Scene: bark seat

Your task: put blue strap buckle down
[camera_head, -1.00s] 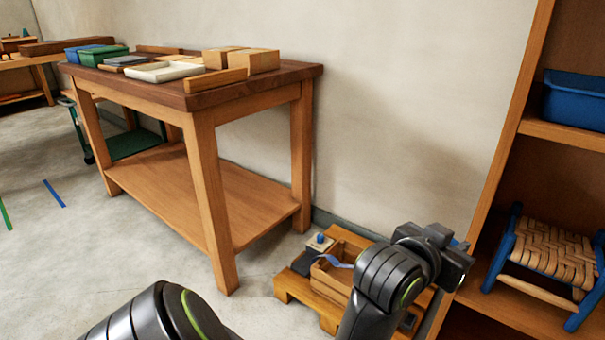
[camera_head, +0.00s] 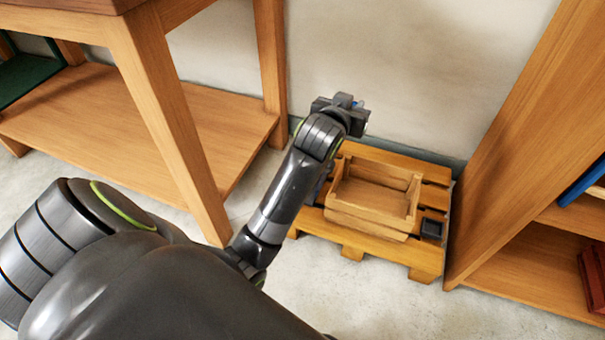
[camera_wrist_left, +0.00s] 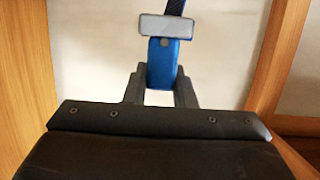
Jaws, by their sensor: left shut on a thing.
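My left gripper (camera_head: 350,104) is shut on the blue strap buckle. In the left wrist view the buckle (camera_wrist_left: 162,66) is a blue piece with a light grey bar across its upper part and a dark strip above, held upright between the fingertips (camera_wrist_left: 161,82). In the head view only a small bit of blue shows at the gripper. The gripper appears above the back left of a low wooden pallet (camera_head: 352,253); its height is hard to tell. My right gripper is not in view.
An open wooden crate (camera_head: 372,215) stands on the pallet, with no contents visible. A small dark box (camera_head: 432,229) is at the pallet's right. A wooden table (camera_head: 172,108) with a lower shelf stands left, a shelf unit (camera_head: 520,130) right. My arm hides the pallet's left part.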

